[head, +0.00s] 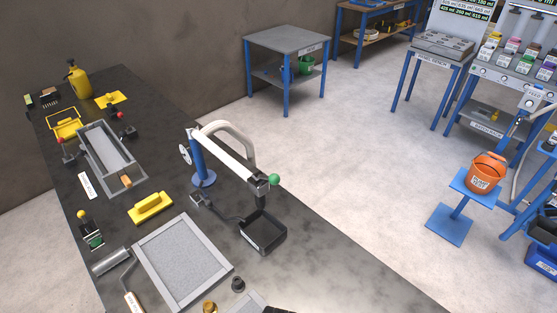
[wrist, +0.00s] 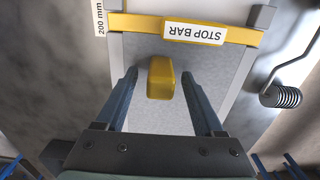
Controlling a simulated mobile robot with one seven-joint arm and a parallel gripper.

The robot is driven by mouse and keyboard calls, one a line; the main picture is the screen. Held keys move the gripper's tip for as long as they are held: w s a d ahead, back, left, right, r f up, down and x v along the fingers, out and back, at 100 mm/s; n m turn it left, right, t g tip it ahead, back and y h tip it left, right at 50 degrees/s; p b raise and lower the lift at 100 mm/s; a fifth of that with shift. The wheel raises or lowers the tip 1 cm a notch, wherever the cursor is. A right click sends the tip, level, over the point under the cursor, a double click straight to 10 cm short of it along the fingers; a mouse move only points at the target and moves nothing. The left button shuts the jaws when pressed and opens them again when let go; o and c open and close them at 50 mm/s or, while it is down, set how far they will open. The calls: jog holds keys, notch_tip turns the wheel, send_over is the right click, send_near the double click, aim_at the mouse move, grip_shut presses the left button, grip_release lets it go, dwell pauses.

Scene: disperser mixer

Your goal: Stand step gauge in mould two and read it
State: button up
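In the wrist view my gripper (wrist: 160,75) is open. Its two dark fingers stand either side of a yellow block (wrist: 160,78), with a gap on each side. The block is over a pale grey surface; whether it touches that surface I cannot tell. A yellow bar labelled STOP BAR (wrist: 142,22) crosses above it, near a 200 mm label (wrist: 99,17). I cannot tell which thing is the step gauge, and no mould label is readable. In the head view a grey-filled shallow frame (head: 147,244) and a long grey trough (head: 88,147) lie on the bench.
The dark bench (head: 335,270) carries a blue-posted lever press (head: 198,160), a black open box (head: 278,245), a yellow float (head: 150,207) and a roller (head: 110,262). A coil on a bent rod (wrist: 281,97) is at the wrist view's right.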

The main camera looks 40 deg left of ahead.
jog(key=shift+r, duration=0.1)
notch_tip(320, 180, up, 13)
dwell(0.6)
